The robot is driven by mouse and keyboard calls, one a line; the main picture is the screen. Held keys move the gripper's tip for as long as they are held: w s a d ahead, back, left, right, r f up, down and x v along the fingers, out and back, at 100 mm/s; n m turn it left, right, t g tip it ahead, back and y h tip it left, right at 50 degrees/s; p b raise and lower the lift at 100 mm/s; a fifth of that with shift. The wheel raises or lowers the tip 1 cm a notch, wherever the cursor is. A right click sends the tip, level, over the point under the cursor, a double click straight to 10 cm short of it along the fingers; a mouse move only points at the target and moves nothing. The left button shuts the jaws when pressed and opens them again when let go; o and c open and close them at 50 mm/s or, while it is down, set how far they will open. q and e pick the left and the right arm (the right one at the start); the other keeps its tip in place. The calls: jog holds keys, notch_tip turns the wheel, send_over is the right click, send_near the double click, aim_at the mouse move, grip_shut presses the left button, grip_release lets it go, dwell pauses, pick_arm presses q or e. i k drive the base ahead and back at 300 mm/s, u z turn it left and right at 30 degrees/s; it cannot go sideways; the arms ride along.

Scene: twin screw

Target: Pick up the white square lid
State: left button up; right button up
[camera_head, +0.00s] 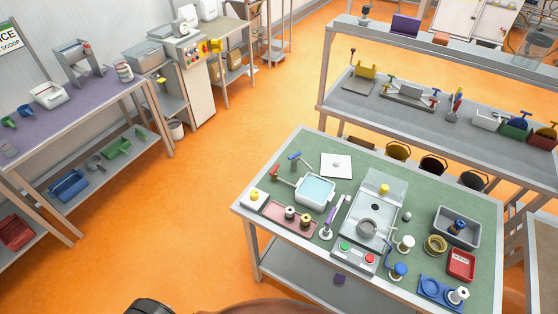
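The white square lid (336,166) lies flat on the green-topped table (417,191), near its far left edge. It has a small round knob in its middle. It is fully visible and nothing touches it. A basin with pale blue liquid (316,189) stands just in front of it, a little to the left. Neither of my grippers can be made out. A dark piece shows at the bottom edge, and I cannot tell what part it is.
A reddish tray (290,215) and a grey machine (366,229) with green and red buttons stand nearer the front. A shelved bench (428,98) stands behind the table. Orange floor (205,205) lies open on the left.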

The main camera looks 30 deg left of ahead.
aim_at(332, 165)
jog(key=u, duration=2.55)
jog(key=i, duration=3.2)
jog(key=z, duration=3)
jog(key=i, duration=1.9)
jog(key=z, duration=1.9)
